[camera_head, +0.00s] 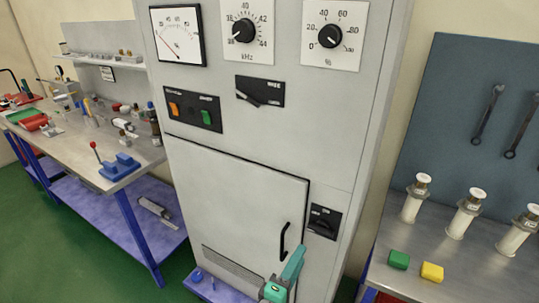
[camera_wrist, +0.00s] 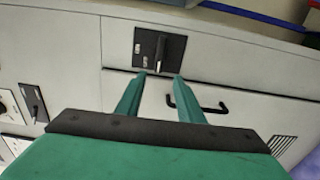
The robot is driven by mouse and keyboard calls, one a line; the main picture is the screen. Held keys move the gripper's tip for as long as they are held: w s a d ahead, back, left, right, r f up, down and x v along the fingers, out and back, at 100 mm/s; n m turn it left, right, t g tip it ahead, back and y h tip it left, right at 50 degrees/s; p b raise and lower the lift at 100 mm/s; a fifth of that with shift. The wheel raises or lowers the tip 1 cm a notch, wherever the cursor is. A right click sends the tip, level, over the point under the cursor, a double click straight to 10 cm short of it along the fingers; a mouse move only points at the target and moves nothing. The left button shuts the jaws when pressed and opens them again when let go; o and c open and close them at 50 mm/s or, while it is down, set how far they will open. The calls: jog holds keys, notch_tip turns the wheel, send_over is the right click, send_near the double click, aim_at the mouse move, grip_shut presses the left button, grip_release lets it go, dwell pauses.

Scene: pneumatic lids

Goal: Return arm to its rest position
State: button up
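My gripper (camera_head: 288,275), teal, is low in front of the grey cabinet (camera_head: 345,110) in the head view. In the wrist view the two fingers of my gripper (camera_wrist: 159,76) stand apart with nothing between them. Beyond the fingertips are the cabinet's black rotary switch plate (camera_wrist: 159,50) and the door's black handle (camera_wrist: 196,104). The fingers look apart from both, though depth is hard to judge. The cabinet door (camera_head: 235,195) looks closed in the head view. Most of my arm is out of view.
A workbench (camera_head: 75,150) with tools and a blue vise (camera_head: 120,167) stands at the left. At the right, a metal bench (camera_head: 400,275) holds several white cylinders, a green block (camera_head: 399,259) and a yellow block (camera_head: 432,271). Green floor (camera_head: 90,240) shows at lower left.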

jog(key=s+a+f+m+y, duration=0.1)
jog(key=s+a+f+y, duration=0.35)
jog(key=s+f, duration=0.35)
jog(key=s+a+f+m+y, duration=0.25)
jog(key=s+a+f, duration=0.3)
jog(key=s, duration=0.35)
jog(key=s+r+m+y, duration=0.1)
jog(key=s+m, duration=0.3)
jog(key=s, duration=0.5)
jog(key=s+a+r+m+y, duration=0.1)
jog(key=s+m, duration=0.3)
jog(key=s, duration=0.6)
jog(key=shift+a+r+y, duration=0.25)
jog(key=shift+r+y, duration=0.05)
jog(key=shift+y, duration=0.1)
jog(key=shift+w, duration=0.1)
jog(key=shift+c, duration=0.7)
